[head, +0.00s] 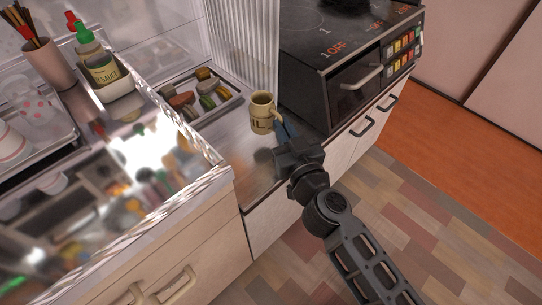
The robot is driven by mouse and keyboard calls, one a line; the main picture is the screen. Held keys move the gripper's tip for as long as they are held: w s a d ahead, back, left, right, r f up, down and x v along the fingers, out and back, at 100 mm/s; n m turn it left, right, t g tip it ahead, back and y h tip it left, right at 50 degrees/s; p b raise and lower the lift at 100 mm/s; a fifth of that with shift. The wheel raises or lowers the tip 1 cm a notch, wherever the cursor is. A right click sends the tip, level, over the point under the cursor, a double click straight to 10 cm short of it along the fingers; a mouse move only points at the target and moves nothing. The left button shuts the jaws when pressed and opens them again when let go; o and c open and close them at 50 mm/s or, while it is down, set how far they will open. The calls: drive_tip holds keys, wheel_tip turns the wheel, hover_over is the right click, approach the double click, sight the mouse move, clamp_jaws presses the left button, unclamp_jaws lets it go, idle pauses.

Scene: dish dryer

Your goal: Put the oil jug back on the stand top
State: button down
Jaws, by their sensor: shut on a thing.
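The oil jug (262,114) is a small beige jug with dark lettering, upright near the centre of the head view. My gripper (281,127) reaches in from the lower right and is shut on the jug's right side, at the handle. The fingertips are small and partly hidden against the jug. The jug is over the shiny metal stand top (233,148), between the tray and the stove. I cannot tell whether its base touches that surface.
A tray of small items (198,95) lies left of the jug. A ribbed clear panel (243,42) stands behind. The black stove (345,45) is close on the right. Sauce bottles (99,67) and a glossy raised counter (135,155) are at left. Bare metal lies in front of the jug.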

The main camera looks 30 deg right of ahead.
sight(266, 125)
drive_tip(key=a, duration=0.1)
drive_tip(key=f+b, duration=0.1)
drive_tip(key=a, duration=0.1)
drive_tip(key=shift+w+a+f+b, duration=0.25)
drive_tip(key=shift+a+f+b, duration=0.05)
drive_tip(key=shift+a+f, duration=0.1)
wheel_tip(266, 125, down, 4)
drive_tip(key=b, duration=0.4)
drive_tip(key=shift+r, duration=0.1)
drive_tip(key=shift+f, duration=0.2)
drive_tip(key=c, duration=1.2)
unclamp_jaws()
drive_tip(key=shift+r, duration=0.15)
drive_tip(key=s, duration=0.8)
drive_tip(key=s+a, duration=0.1)
drive_tip(key=s, duration=0.3)
drive_tip(key=shift+a, duration=0.1)
